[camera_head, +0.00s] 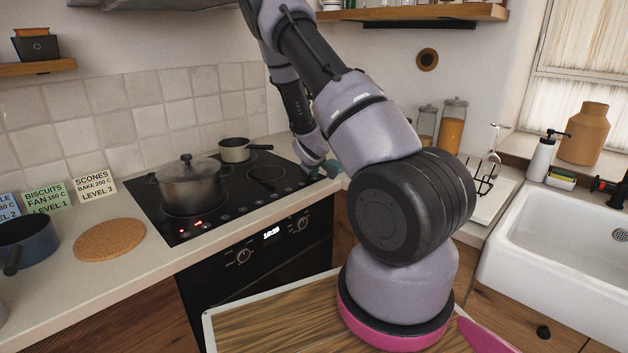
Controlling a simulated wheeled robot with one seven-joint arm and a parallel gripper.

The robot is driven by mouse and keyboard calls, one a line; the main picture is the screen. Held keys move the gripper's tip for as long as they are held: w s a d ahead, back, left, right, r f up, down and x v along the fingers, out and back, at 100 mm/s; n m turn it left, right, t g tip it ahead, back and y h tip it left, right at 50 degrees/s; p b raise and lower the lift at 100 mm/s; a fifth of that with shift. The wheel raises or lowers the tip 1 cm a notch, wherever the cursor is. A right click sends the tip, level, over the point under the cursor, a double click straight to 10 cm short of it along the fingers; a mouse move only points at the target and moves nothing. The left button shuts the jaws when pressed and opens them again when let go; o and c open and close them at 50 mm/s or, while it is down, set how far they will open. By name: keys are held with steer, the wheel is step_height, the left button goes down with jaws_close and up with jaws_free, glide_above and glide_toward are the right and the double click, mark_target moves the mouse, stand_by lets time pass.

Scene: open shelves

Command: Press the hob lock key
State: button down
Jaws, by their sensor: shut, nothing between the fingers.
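The black glass hob (228,193) is set in the counter at centre left. A row of small touch keys (243,208) runs along its front edge, with red lit marks at the left part. The keys are too small here to tell which is the lock key. My gripper (318,172) is at the right end of the hob, low over the front right corner by the key row. It is small in view and partly hidden by my arm; its fingers look shut and empty. I cannot tell whether the fingertips touch the glass.
A large lidded pot (190,184) stands on the left of the hob, and a small saucepan (238,150) at the back. Glass jars (453,122) stand behind my arm. A cork mat (109,240) and a dark blue pan (24,243) are on the left counter. The oven (262,262) is below.

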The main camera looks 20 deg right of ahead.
mark_target(315, 180)
steer(key=shift+s+f, duration=0.25)
steer(key=shift+f, duration=0.15)
stand_by(0.6)
steer(key=shift+r, duration=0.15)
steer(key=shift+w+r, duration=0.15)
steer(key=shift+r, duration=0.55)
steer(key=shift+w+r, duration=0.1)
steer(key=shift+r, duration=2.4)
